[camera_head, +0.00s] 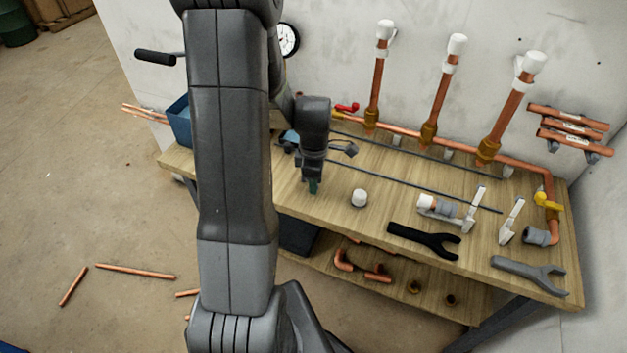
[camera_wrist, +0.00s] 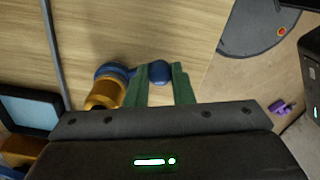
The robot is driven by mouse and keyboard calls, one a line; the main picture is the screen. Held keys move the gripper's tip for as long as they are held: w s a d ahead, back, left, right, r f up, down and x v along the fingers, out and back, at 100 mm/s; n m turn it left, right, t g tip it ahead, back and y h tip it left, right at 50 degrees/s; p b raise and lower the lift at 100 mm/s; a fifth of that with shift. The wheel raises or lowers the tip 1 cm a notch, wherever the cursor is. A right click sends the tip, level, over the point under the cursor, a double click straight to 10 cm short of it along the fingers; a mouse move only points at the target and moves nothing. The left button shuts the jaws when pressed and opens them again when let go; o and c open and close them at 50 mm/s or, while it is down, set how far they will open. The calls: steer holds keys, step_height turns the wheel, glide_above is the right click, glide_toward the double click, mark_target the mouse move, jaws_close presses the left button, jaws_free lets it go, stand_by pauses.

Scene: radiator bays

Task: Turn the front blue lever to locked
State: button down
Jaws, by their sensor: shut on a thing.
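In the wrist view, the blue lever (camera_wrist: 159,72) has a rounded knob between the two green fingers of my gripper (camera_wrist: 159,88). Its blue hub (camera_wrist: 112,71) is to the left, on a brass valve body (camera_wrist: 104,94). My gripper is shut on the lever, and the left finger covers part of it. In the head view, my gripper (camera_head: 314,186) is down at the left part of the wooden bench (camera_head: 345,235). The blue lever is hidden there behind my arm and gripper. I cannot tell from these views whether it stands at locked.
A red lever (camera_head: 347,107) and copper pipes (camera_head: 443,95) with white caps stand along the wall. A white cap (camera_head: 359,198), a black wrench (camera_head: 424,241), a grey wrench (camera_head: 530,274) and a yellow lever (camera_head: 546,201) are to the right. Thin dark rods (camera_head: 420,188) cross the bench.

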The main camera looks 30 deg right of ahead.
steer(key=c, duration=1.3)
jaws_free()
steer(key=shift+o, duration=0.2)
step_height(320, 180, up, 14)
steer(key=shift+f, duration=0.1)
step_height(320, 180, down, 14)
steer(key=shift+r, duration=0.1)
steer(key=shift+r, duration=0.1)
